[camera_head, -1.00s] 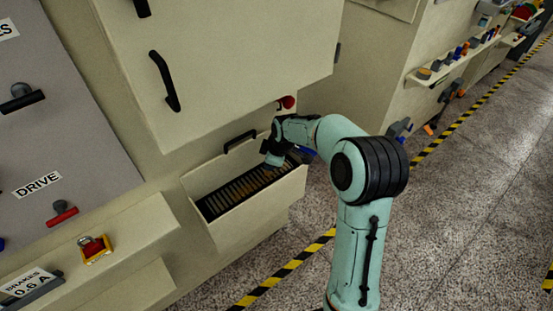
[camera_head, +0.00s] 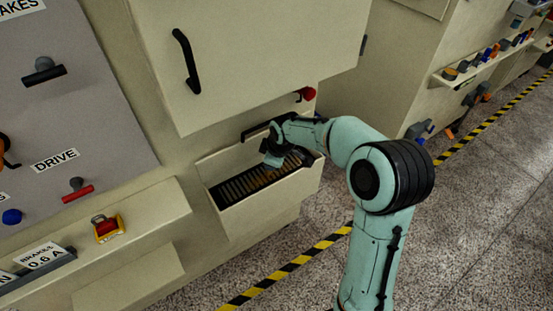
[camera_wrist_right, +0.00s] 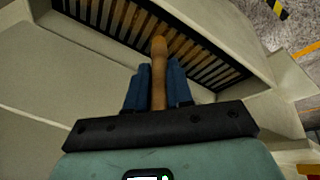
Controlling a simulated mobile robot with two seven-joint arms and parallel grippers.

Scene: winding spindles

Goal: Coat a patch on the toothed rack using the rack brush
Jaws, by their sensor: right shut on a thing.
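The toothed rack (camera_head: 238,187) is a row of dark slats lying in an open cream drawer (camera_head: 258,205). Several slats towards its right half look brown; they also show in the right wrist view (camera_wrist_right: 140,22). My right gripper (camera_head: 272,158) is over the right half of the rack. In the right wrist view its blue fingers (camera_wrist_right: 158,82) are shut on the tan wooden handle of the rack brush (camera_wrist_right: 159,52). The brush's head is hidden, so I cannot tell whether it touches the slats. My left gripper is not in view.
A cabinet door with a black handle (camera_head: 187,62) overhangs the drawer. A red knob (camera_head: 307,94) is just behind my right wrist. A ledge with a red-and-yellow switch (camera_head: 107,228) is at left. The speckled floor at right is clear.

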